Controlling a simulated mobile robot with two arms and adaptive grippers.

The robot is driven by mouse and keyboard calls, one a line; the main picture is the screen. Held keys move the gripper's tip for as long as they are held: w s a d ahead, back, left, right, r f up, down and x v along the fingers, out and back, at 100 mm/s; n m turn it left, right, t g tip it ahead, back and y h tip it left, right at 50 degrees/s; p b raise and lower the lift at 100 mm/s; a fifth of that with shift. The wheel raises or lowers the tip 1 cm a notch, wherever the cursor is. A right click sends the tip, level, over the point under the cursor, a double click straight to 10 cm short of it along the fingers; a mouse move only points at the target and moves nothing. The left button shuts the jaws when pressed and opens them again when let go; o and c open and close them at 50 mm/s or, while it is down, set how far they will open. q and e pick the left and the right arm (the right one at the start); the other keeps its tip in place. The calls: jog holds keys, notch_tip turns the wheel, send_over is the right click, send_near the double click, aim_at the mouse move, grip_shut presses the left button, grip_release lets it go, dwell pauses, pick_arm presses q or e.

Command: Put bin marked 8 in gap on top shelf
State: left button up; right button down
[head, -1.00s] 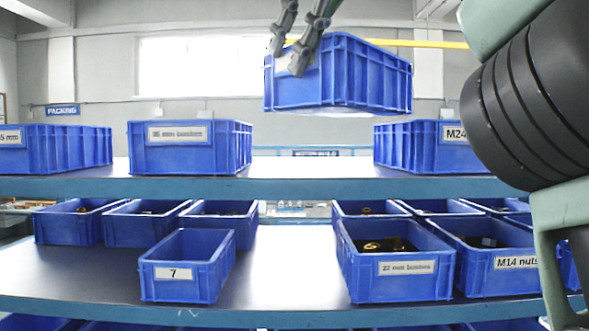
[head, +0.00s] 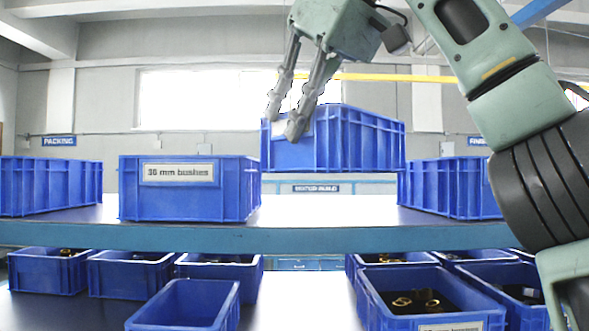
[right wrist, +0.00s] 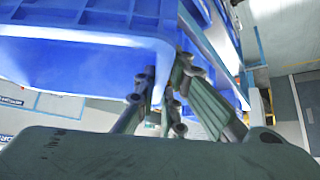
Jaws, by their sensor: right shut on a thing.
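A blue bin (head: 360,140) hangs from my right gripper (head: 284,124), which is shut on its near left wall. The fingers cover most of its pale label, so its marking cannot be read. In the head view the bin appears over the top-shelf gap (head: 325,212), with its underside above the shelf surface and its right end overlapping the right-hand bin in the picture. In the right wrist view the held bin (right wrist: 80,65) fills the upper left, beside the fingers (right wrist: 160,100). My left gripper is not in view.
The 36 mm bushes bin (head: 190,190) stands left of the gap and another blue bin (head: 445,188) stands right of it. A further bin (head: 50,187) is at far left. The blue shelf edge (head: 250,237) runs across the front; several bins, including an empty-looking one (head: 187,308), sit below.

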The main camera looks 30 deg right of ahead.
aim_at(296, 167)
jog(key=shift+s+f, duration=0.25)
jog(key=shift+f, duration=0.65)
jog(key=shift+s+f, duration=0.1)
jog(key=shift+f, duration=1.2)
notch_tip(296, 167, down, 2)
jog(key=shift+f, duration=0.45)
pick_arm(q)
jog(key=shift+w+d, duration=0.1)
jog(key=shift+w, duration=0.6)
pick_arm(e)
jog(key=c, duration=1.8)
grip_release()
jog(key=shift+c, duration=0.2)
